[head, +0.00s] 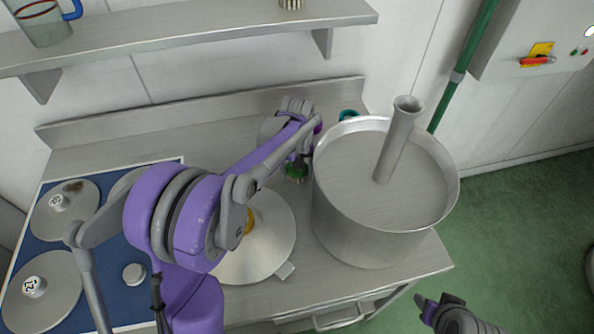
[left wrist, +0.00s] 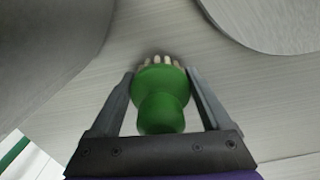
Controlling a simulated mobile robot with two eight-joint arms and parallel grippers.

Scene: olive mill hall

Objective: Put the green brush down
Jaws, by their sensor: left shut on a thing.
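The green brush (left wrist: 162,98) is between the two fingers of my left gripper (left wrist: 160,73), which is shut on its green body. Its pale bristles point away from the gripper toward the grey metal worktop; I cannot tell whether they touch it. In the head view a small green part of the brush (head: 296,171) shows below the left gripper (head: 301,160), left of the big pot; the arm hides much of it. My right gripper (head: 430,308) is at the bottom right, over the green floor and partly cut off, its opening unclear.
The large metal pot (head: 335,215) with an upright tube (head: 397,140) stands close right of the brush. A round lid-like disc (head: 275,225) lies on the worktop (head: 225,140) in front. A blue mat (head: 105,245) with several discs lies left. A shelf (head: 190,35) hangs behind.

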